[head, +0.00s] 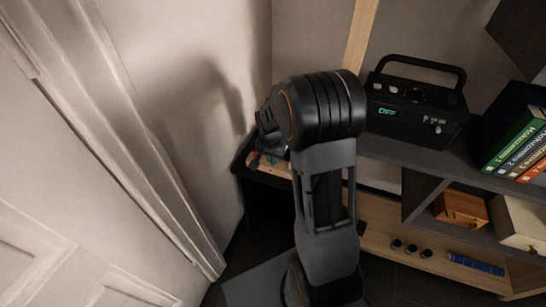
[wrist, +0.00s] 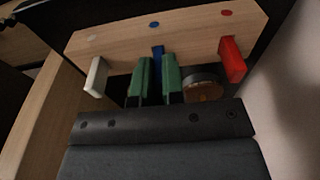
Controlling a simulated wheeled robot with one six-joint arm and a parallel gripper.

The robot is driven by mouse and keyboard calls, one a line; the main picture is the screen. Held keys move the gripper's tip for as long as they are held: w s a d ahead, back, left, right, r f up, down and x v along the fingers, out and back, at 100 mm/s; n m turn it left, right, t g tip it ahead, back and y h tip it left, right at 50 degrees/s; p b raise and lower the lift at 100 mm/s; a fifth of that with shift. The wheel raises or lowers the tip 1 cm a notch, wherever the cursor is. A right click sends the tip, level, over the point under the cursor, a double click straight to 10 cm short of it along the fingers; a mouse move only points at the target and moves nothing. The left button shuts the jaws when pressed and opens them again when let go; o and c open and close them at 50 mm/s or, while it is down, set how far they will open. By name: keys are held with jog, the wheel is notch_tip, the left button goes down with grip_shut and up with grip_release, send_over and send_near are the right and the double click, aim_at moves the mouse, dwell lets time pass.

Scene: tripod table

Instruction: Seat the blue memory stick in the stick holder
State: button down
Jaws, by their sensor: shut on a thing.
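The stick holder is a light wooden block (wrist: 185,37) across the top of the wrist view, with a white, a blue and a red dot. A white stick (wrist: 96,76) juts from it under the white dot, and a red stick (wrist: 232,60) under the red dot. The blue memory stick (wrist: 157,58) is below the blue dot, between the green fingertips of my gripper (wrist: 155,78), which is shut on it. Its upper end meets the holder's lower edge in the picture; I cannot tell how far in it is. In the head view my arm hides the stick.
A round wood-coloured thing with a grey rim (wrist: 203,90) lies just right of my fingers. In the head view a black radio (head: 415,105) and several books (head: 518,140) stand on the dark shelf right of my arm. A wall is close on the left.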

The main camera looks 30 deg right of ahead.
jog(key=shift+f, duration=0.25)
jog(key=c, duration=1.2)
grip_release()
jog(key=shift+r, duration=0.1)
notch_tip(320, 180, up, 12)
jog(key=s+a+p, duration=0.1)
jog(key=p, duration=0.3)
jog(key=s+a+r+n, duration=0.1)
jog(key=s+a+n, duration=0.1)
jog(key=s, duration=0.3)
jog(key=s+a+r+n+t, duration=0.1)
jog(key=s+a+r+n, duration=0.1)
jog(key=s+a+n, duration=0.1)
jog(key=s+a+r+n+y, duration=0.1)
jog(key=s+a+r+n, duration=0.1)
jog(key=s, duration=0.5)
jog(key=shift+a+r+n+t, duration=0.1)
jog(key=shift+a+n+t, duration=0.45)
jog(key=shift+n, duration=0.65)
jog(key=shift+a+r, duration=0.1)
jog(key=shift+r, duration=0.05)
